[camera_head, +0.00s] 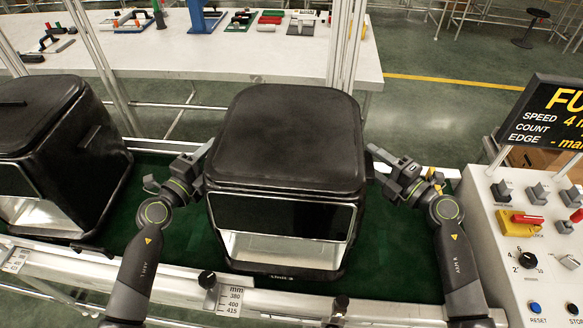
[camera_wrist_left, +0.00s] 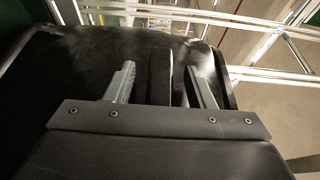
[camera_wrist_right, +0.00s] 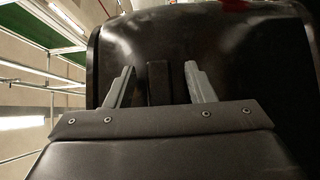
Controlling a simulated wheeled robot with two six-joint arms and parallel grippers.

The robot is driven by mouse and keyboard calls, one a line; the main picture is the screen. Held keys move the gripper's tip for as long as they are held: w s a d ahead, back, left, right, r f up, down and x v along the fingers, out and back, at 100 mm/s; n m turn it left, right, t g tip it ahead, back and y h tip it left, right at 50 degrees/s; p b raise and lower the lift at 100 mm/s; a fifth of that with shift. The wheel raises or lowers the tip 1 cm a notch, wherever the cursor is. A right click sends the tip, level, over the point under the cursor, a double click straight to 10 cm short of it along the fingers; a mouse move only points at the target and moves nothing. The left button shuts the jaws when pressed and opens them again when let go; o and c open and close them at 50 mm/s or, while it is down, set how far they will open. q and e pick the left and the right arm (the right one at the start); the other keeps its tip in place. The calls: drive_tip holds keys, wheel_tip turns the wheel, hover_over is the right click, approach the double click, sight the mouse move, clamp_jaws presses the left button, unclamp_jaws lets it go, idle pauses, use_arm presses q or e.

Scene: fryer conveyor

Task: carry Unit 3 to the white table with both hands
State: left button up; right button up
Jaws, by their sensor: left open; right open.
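A black box-shaped fryer with an open white front bay (camera_head: 285,130) stands on the green conveyor in the middle of the head view; the small label at its lower front is too blurred to read surely. My left gripper (camera_head: 207,160) is at its left side. In the left wrist view its open fingers stand either side of a dark upright handle (camera_wrist_left: 160,76). My right gripper (camera_head: 372,160) is at the right side. In the right wrist view its open fingers stand either side of a similar handle (camera_wrist_right: 158,84). The white table (camera_head: 150,60) stands behind the conveyor.
A second black fryer (camera_head: 60,150) stands on the belt at left. A control panel (camera_head: 505,240) and a display (camera_head: 550,115) are at right. An upright metal frame post (camera_head: 345,45) rises behind the fryer. Tools lie along the table's back; its front strip is clear.

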use_arm(q)
drive_tip(key=shift+w, duration=0.1)
use_arm(e)
drive_tip(key=shift+a, duration=0.1)
use_arm(q)
clamp_jaws()
use_arm(e)
clamp_jaws()
idle(1.0)
use_arm(q)
drive_tip(key=shift+r, duration=0.2)
use_arm(e)
drive_tip(key=shift+r, duration=0.2)
